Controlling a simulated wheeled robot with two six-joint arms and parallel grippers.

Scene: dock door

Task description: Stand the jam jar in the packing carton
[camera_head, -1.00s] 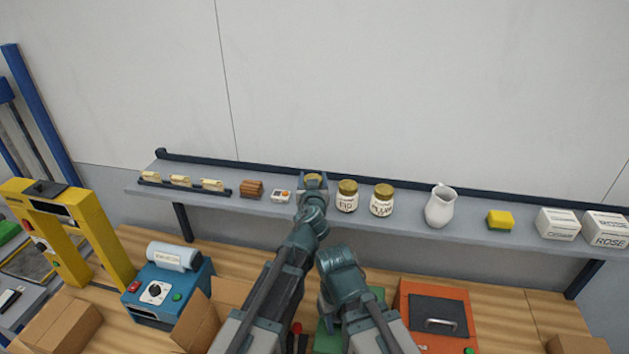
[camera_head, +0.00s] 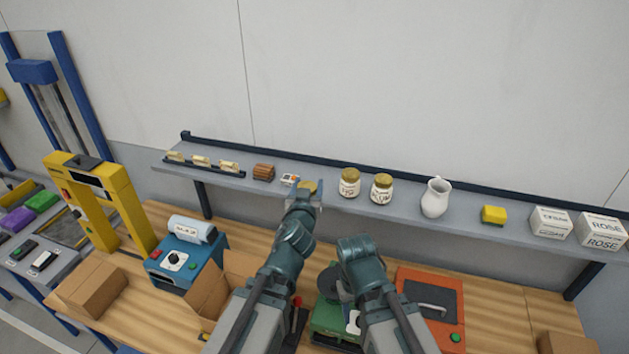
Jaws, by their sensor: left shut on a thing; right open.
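My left gripper (camera_head: 305,194) is at the front edge of the wall shelf, shut on a jar. Only the jar's yellow lid (camera_head: 308,186) shows; the gripper hides its body and label. Two more jars with yellow lids, a left one (camera_head: 349,184) and a right one (camera_head: 381,188), stand upright on the shelf to the right. An open brown carton (camera_head: 212,292) stands on the bench below and left of my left gripper, partly hidden by my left arm. My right gripper (camera_head: 350,245) is open, low over the bench; its fingertips are not clearly visible.
The shelf (camera_head: 400,213) also holds a white jug (camera_head: 436,198), a yellow block (camera_head: 493,215) and white boxes (camera_head: 550,223). On the wooden bench are a blue machine (camera_head: 186,262), a green device (camera_head: 331,318) and an orange unit (camera_head: 433,300). A yellow frame (camera_head: 125,200) stands left.

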